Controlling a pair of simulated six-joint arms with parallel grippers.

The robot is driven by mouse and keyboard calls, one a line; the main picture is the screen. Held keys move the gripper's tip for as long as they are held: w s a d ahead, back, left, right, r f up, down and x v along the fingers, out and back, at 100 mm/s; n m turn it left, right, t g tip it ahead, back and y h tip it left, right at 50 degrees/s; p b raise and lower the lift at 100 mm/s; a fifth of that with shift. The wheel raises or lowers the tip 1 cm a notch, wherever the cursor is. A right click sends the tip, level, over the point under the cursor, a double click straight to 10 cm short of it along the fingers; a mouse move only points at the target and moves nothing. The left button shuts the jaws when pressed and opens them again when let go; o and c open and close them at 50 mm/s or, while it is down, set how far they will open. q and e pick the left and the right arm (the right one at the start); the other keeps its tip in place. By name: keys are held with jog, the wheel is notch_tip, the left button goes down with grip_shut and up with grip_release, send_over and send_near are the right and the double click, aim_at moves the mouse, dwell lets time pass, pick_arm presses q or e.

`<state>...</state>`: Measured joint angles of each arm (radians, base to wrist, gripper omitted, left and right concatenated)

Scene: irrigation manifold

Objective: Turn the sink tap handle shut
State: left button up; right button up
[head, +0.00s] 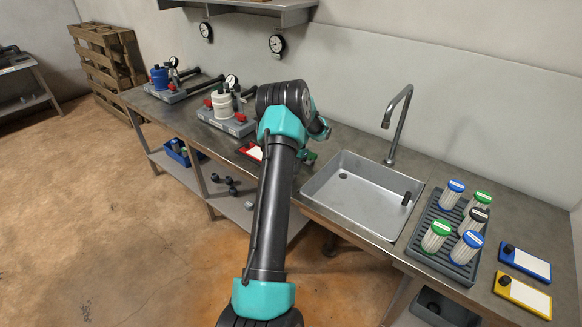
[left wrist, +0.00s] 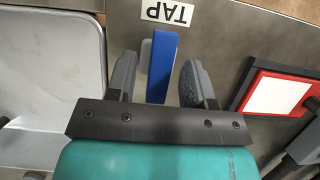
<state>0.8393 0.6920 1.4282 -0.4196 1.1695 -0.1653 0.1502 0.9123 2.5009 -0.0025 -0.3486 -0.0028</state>
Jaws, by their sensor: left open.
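The tap handle (left wrist: 163,50) is a blue bar in the left wrist view, on the grey metal counter beside a white label (left wrist: 167,12) reading TAP. My left gripper (left wrist: 159,64) is open, with one finger on each side of the bar. Narrow gaps show between the bar and the fingers, so it is not gripped. In the head view my left arm hides the handle and most of the gripper. The sink (head: 345,195) and its curved spout (head: 400,122) stand right of my arm. My right gripper is not in view.
A red-framed card (left wrist: 285,93) lies near the gripper in the left wrist view. A grey rack (head: 415,247) with several capped canisters stands right of the sink, beside blue (head: 507,263) and yellow (head: 508,289) framed cards. Pump units (head: 221,125) stand at the left.

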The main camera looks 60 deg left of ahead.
pick_arm(q)
jog(key=v, duration=1.7)
jog(key=shift+w+r, duration=0.15)
